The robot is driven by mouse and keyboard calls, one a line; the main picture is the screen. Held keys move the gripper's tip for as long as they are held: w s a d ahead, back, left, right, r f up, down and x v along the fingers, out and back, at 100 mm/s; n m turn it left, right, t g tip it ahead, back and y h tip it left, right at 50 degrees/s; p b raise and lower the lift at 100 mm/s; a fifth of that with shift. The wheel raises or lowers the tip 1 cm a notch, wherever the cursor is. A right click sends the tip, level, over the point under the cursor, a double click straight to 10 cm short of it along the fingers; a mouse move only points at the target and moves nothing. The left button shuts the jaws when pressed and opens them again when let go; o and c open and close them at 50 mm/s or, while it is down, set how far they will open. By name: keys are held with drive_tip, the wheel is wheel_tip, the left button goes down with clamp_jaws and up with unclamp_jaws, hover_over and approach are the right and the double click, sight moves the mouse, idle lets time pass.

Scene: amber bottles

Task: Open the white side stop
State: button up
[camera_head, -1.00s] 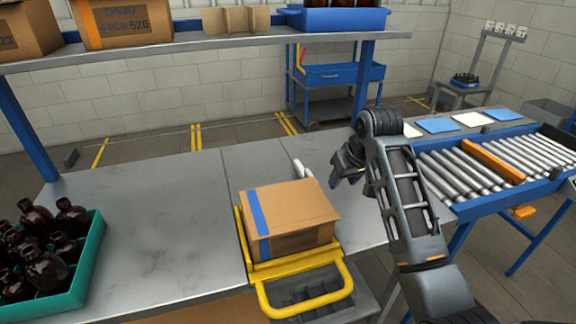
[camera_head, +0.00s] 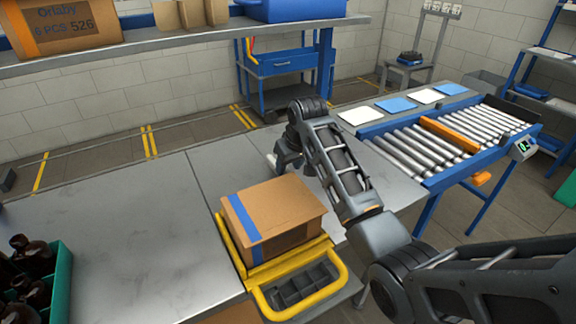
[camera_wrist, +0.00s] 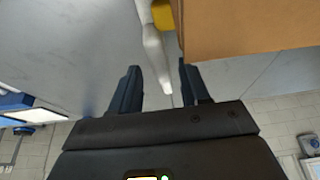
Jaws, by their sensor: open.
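The white side stop (camera_wrist: 153,48) is a slim white bar beside the cardboard box (camera_wrist: 245,28). In the wrist view it runs down from the top edge, and its tip reaches the space between my fingers. In the head view only a small white part (camera_head: 271,161) shows, left of my gripper (camera_head: 284,172). My gripper is open at the far side of the box, with its fingers (camera_wrist: 158,80) on either side of the stop's tip. I cannot tell whether they touch it. The box (camera_head: 272,212) sits in a yellow frame (camera_head: 232,250).
A roller conveyor (camera_head: 440,145) with an orange bar stands at the right. A teal crate of amber bottles (camera_head: 62,285) is at the lower left. A shelf (camera_head: 190,43) with boxes hangs over the back of the grey table (camera_head: 120,230). The table left of the box is clear.

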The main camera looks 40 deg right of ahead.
drive_tip(key=shift+w+d+f, duration=0.1)
drive_tip(key=shift+w+f, duration=0.1)
drive_tip(key=shift+f, duration=0.35)
clamp_jaws()
idle(0.4)
